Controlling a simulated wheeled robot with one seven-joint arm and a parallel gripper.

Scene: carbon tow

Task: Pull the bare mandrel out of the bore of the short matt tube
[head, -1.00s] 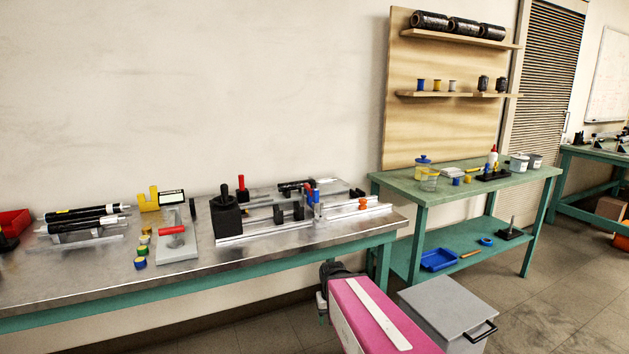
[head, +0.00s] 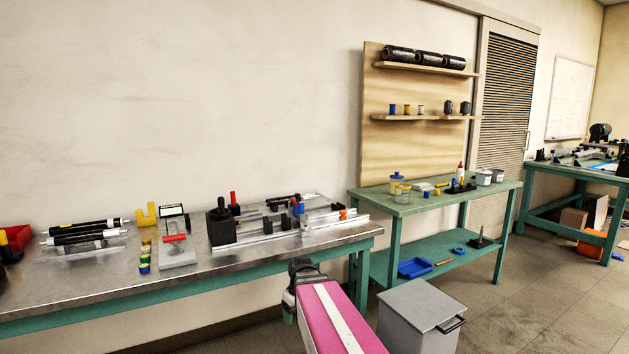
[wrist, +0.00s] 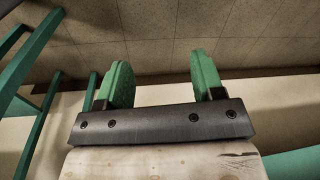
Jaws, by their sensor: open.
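Black tubes (head: 88,236) with pale rod ends lie across a clear stand at the left of the steel-topped bench (head: 110,280). A shorter black piece (head: 277,201) lies at the back of the bench, right of the middle. I cannot tell from here which is the short matt tube or which rod is the bare mandrel. My gripper (wrist: 161,75) is open and empty in the wrist view, its two green fingers apart over tiled floor. In the head view it hangs low in front of the bench, apart from the tubes, mostly hidden behind my arm.
A metal rail fixture (head: 345,222) with a black block (head: 221,228) stands on the bench. A red-handled tool (head: 174,239) and several tape rolls (head: 145,255) lie left of it. A green table (head: 430,201) and a grey lidded bin (head: 421,306) stand to the right.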

